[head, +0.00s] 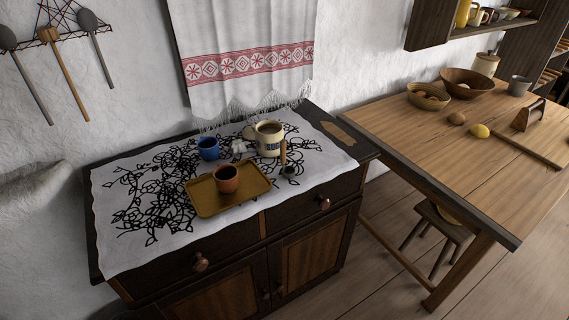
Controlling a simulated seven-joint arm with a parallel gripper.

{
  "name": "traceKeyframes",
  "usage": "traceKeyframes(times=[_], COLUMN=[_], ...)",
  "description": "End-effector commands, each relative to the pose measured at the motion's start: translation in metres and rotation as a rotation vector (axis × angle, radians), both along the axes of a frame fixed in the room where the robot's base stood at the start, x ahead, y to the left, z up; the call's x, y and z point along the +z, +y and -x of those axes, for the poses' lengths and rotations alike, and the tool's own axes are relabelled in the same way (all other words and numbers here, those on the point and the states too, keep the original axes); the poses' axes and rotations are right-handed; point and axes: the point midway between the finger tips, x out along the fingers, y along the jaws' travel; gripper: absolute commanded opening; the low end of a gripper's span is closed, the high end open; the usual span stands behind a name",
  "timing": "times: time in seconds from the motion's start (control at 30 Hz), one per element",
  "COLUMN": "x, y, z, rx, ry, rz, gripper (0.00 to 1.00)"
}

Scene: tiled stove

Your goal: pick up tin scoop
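A small scoop-like thing (289,171) lies on the white cloth of the dresser, at the right of the tray. It has a dark, rounded bowl and a light wooden handle (283,152) that points away toward the back. It is small in the picture, so I cannot be sure that it is the tin scoop. The handle is close beside the cream mug (268,138); I cannot tell if they touch. My gripper is not in view.
A yellow-brown tray (207,204) with a brown cup (227,179) is left of the scoop-like thing. A blue cup (208,148) and a crumpled white thing (239,147) are behind. The cloth's left part is clear. A wooden table (400,125) stands right.

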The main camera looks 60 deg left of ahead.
Motion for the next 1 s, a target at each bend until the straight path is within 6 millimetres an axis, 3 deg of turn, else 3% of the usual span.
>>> traceKeyframes(times=[0.3,0.83,1.0], x=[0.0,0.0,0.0], y=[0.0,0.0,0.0], z=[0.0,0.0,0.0], rx=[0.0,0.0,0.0], ry=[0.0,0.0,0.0], rz=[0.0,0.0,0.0], gripper=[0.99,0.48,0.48])
